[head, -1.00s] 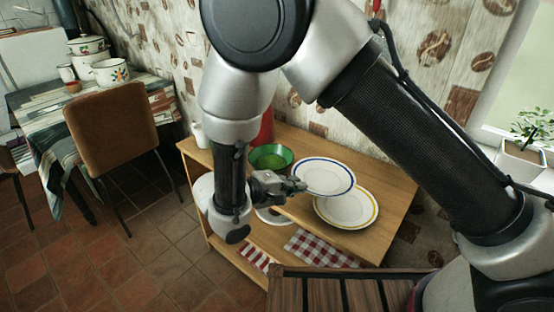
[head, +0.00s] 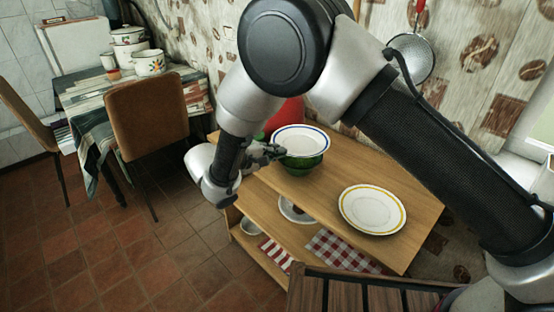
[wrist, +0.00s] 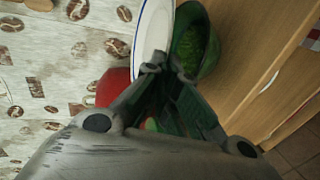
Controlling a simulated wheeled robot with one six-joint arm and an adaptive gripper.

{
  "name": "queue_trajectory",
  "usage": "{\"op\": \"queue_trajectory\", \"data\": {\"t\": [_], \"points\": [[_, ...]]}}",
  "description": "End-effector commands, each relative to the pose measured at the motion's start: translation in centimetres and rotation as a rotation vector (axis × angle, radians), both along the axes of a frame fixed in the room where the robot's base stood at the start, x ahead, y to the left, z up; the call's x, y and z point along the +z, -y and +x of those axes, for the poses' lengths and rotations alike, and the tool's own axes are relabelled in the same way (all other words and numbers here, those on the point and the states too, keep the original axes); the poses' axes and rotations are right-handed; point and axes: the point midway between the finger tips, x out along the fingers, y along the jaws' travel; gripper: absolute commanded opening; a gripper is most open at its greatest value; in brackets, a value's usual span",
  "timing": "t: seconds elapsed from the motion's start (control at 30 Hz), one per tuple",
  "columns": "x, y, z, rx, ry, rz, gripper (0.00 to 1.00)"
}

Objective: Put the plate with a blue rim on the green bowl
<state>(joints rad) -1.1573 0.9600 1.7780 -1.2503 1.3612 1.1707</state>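The white plate with a blue rim (head: 300,139) is over the green bowl (head: 302,168) in the head view and hides most of its opening. My gripper (head: 278,151) is shut on the plate's near left edge. In the wrist view my fingertips (wrist: 165,66) meet at the end of the plate (wrist: 152,28), seen nearly edge-on. The green bowl (wrist: 197,45) lies right beside the plate there. I cannot tell whether the plate touches the bowl or hangs just above it.
The bowl stands on a wooden shelf unit (head: 330,185). A plate with a yellow rim (head: 372,209) lies to the right. A red container (head: 287,113) stands behind the bowl, close to the wall. The shelf top between the bowl and the yellow-rimmed plate is clear.

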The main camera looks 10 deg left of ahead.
Motion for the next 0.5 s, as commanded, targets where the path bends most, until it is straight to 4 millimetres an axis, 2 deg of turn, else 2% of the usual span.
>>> {"op": "queue_trajectory", "data": {"t": [0.2,0.5], "points": [[-3.1,0.0,0.0,0.001,-0.001,-0.002,0.0],[-3.3,0.0,0.0,0.0,-0.001,-0.001,0.0]]}}
